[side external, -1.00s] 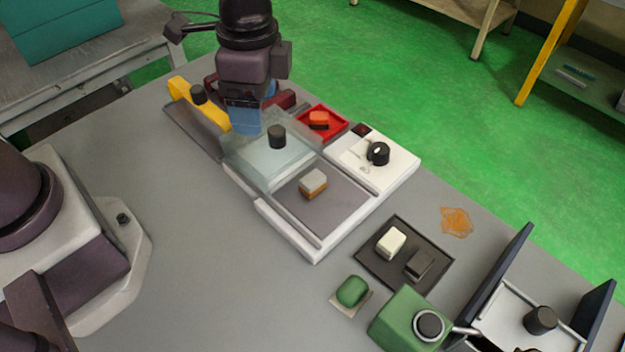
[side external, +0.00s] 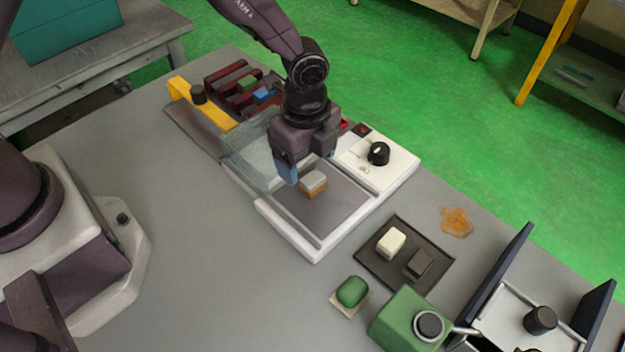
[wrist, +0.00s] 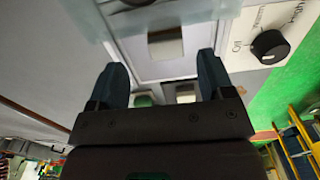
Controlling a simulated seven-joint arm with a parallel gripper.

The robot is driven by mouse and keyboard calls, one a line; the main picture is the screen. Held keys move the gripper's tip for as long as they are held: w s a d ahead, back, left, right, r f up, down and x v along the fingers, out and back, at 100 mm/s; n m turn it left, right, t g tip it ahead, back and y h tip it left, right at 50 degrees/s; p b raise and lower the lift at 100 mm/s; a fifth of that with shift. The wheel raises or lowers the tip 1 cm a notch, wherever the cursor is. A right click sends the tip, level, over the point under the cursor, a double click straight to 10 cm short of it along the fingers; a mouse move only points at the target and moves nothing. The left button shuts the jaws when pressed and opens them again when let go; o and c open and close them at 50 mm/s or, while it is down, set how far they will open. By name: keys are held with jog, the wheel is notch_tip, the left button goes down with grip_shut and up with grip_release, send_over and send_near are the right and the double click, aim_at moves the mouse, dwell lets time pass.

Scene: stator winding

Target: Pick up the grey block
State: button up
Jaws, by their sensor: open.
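A small block with a grey top and an orange-brown lower part (side external: 313,184) sits on the dark plate of the white appliance; whether it is one piece or two stacked is unclear. In the wrist view the grey block (wrist: 165,42) lies ahead, between and beyond the fingers. A darker grey block (side external: 420,264) lies in the black tray. My gripper (side external: 305,168) hangs just behind and above the block on the plate, open and empty. In the wrist view the two fingers of my gripper (wrist: 162,64) are apart. One finger is mostly hidden in the side view.
A clear lid (side external: 248,155) stands beside my gripper on the left. The white dial panel (side external: 375,165) is to the right. A black tray (side external: 385,274) also holds a white block (side external: 390,242). A dark red rack (side external: 222,76) stands behind. Bare table lies front left.

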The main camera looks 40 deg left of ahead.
aim_at(308, 173)
jog(key=shift+w+a+f, duration=0.1)
jog(key=shift+w+f, duration=0.1)
jog(key=shift+f, duration=1.15)
jog(key=shift+w+a+f, duration=0.1)
jog(key=shift+w+f, duration=0.05)
jog(key=shift+f, duration=1.2)
jog(key=c, duration=1)
jog(key=shift+r, duration=0.1)
